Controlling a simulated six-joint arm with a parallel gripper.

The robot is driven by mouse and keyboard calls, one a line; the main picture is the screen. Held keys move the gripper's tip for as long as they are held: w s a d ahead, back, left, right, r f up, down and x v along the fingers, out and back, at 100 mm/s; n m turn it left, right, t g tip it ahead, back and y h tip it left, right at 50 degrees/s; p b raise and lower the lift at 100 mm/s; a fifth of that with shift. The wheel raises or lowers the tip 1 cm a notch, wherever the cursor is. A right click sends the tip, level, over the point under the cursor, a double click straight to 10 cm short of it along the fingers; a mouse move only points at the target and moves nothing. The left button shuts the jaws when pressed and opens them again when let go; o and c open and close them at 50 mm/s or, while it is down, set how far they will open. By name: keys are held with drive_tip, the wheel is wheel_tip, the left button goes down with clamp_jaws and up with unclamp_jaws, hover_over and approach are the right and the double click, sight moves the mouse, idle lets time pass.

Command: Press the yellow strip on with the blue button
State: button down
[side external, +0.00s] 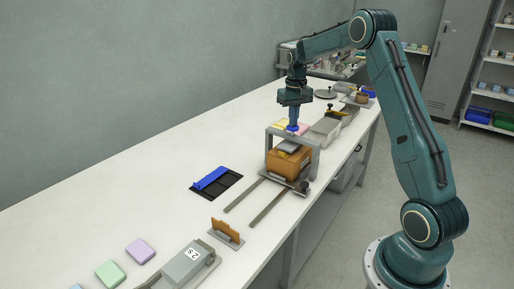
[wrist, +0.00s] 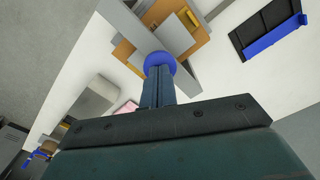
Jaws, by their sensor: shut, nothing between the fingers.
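My gripper (side external: 293,121) points down with its fingers shut and empty, over the blue button (side external: 292,129) on top of a grey press frame (side external: 313,157). In the wrist view the fingertips (wrist: 158,76) overlap the near edge of the round blue button (wrist: 160,60); I cannot tell whether they touch it. An orange-brown box (side external: 288,164) stands under the frame and also shows in the wrist view (wrist: 160,12). A small yellow strip (wrist: 192,18) shows there beside grey plates. The strip is not clear in the side view.
Two grey rails (side external: 267,203) run out in front of the press. A black mat with a blue bar (side external: 211,177) lies to its left.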

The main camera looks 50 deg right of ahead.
drive_tip(key=shift+f, duration=0.8)
idle(0.9)
drive_tip(key=shift+r, duration=4.15)
drive_tip(key=shift+a+r, duration=0.1)
